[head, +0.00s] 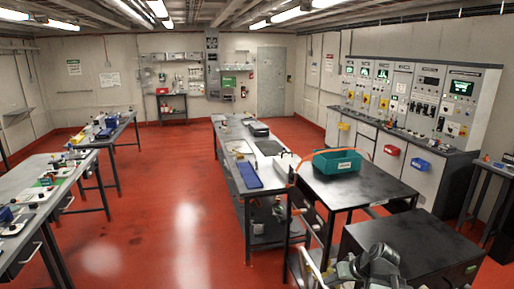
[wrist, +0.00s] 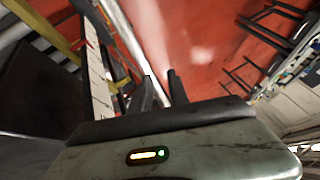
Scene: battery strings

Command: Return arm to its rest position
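My gripper (wrist: 160,78) shows in the wrist view with two dark fingers. A gap of red floor shows between the fingertips, and nothing is held there. My gripper's grey body with a lit indicator fills the bottom of that view. In the head view my arm (head: 372,268) is folded low at the bottom right, in front of a black-topped cabinet. The fingers cannot be made out there.
The black cabinet (head: 420,243) stands close at the right. A black table (head: 358,185) behind it bears a teal bin (head: 337,162). A long bench (head: 233,150) runs beyond. Red floor (head: 165,205) is clear at centre left, and another bench (head: 40,205) lines the left.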

